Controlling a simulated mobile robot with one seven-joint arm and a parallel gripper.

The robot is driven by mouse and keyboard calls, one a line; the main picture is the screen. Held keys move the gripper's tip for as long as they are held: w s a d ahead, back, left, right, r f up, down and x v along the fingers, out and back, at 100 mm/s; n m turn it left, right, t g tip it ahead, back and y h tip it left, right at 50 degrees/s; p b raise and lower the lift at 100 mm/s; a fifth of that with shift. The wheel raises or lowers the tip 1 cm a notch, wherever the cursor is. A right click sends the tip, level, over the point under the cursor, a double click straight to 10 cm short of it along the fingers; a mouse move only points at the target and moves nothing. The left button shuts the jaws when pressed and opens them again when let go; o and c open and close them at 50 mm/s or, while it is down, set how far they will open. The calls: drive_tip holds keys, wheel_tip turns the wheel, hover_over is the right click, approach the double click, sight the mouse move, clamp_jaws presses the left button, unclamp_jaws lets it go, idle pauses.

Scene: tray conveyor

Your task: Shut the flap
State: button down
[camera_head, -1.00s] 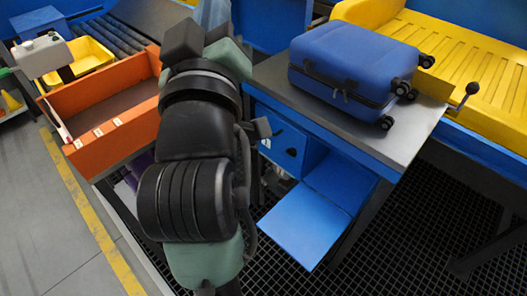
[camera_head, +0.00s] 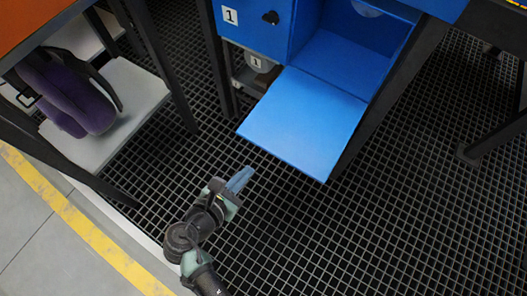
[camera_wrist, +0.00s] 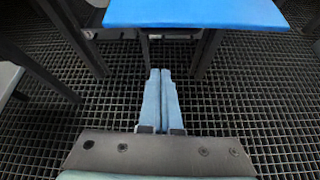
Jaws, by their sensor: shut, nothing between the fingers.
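The blue flap (camera_head: 303,122) hangs open and sticks out roughly level from the front of a blue compartment (camera_head: 345,55) in the head view. The inside of the compartment shows and looks empty. In the wrist view the flap (camera_wrist: 195,13) is at the top, ahead of my fingers. My gripper (camera_head: 240,179) is shut and empty, below and to the left of the flap's front edge in the head view, apart from it. In the wrist view its light-blue fingers (camera_wrist: 160,95) lie together and point toward the flap.
A blue drawer front marked 1 (camera_head: 250,22) with a black knob is left of the compartment. A purple bag (camera_head: 68,95) lies on a grey shelf (camera_head: 135,100) at left. Dark table legs (camera_head: 215,60) stand around. Open black grating (camera_head: 400,220) covers the floor at right.

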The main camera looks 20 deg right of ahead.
sight(268, 151)
drive_tip(key=w+d+f+n+b, duration=0.1)
drive_tip(key=w+d+f+b, duration=0.3)
drive_tip(key=d+f+b, duration=0.25)
drive_tip(key=shift+w+d+r, duration=0.15)
drive_tip(key=shift+d+r, duration=0.05)
drive_tip(key=shift+r, duration=0.45)
drive_tip(key=shift+w+d+r, duration=0.1)
drive_tip(key=shift+d+r, duration=0.15)
drive_tip(key=shift+r, duration=0.35)
drive_tip(key=shift+w+d+r, duration=0.15)
drive_tip(key=shift+d+r, duration=0.05)
drive_tip(key=shift+r, duration=0.45)
drive_tip(key=shift+r+p, duration=0.1)
drive_tip(key=shift+p, duration=0.2)
drive_tip(key=r+p, duration=0.1)
drive_tip(key=p, duration=0.2)
drive_tip(key=shift+s+a+r+g, duration=0.1)
drive_tip(key=shift+g, duration=0.2)
drive_tip(key=shift+r+p, duration=0.2)
drive_tip(key=shift+p, duration=0.2)
